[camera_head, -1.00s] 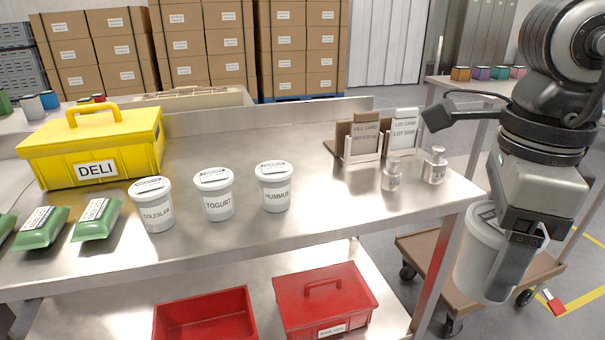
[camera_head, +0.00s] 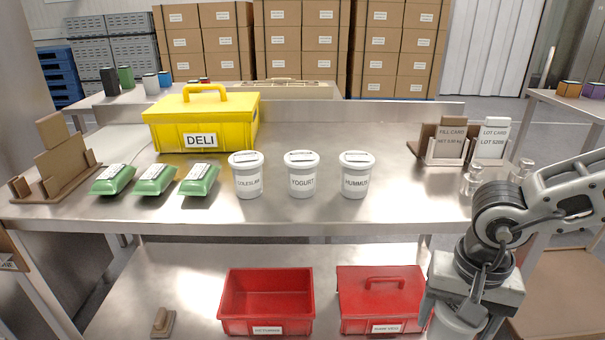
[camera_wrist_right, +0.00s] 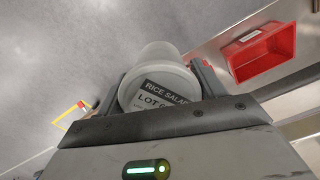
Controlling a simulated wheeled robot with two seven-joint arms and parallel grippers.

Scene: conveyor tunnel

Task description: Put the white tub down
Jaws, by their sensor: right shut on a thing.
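The white tub (camera_wrist_right: 160,75) is in my right gripper. In the right wrist view its label reads "RICE SALAD" and "LOT", partly cut off by the gripper body. My right gripper (camera_head: 455,318) is shut on it, low at the bottom right of the head view, in front of the table near the lower shelf. The tub also shows there below the gripper (camera_head: 452,326), cut by the frame edge. My left gripper is not in view.
Three white tubs, coleslaw (camera_head: 248,176), yogurt (camera_head: 301,175) and hummus (camera_head: 353,176), stand in a row on the steel table (camera_head: 330,120). Green packs (camera_head: 155,179) lie left, a yellow DELI box (camera_head: 202,122) behind. An open red bin (camera_head: 267,297) and a lidded red box (camera_head: 382,300) sit below.

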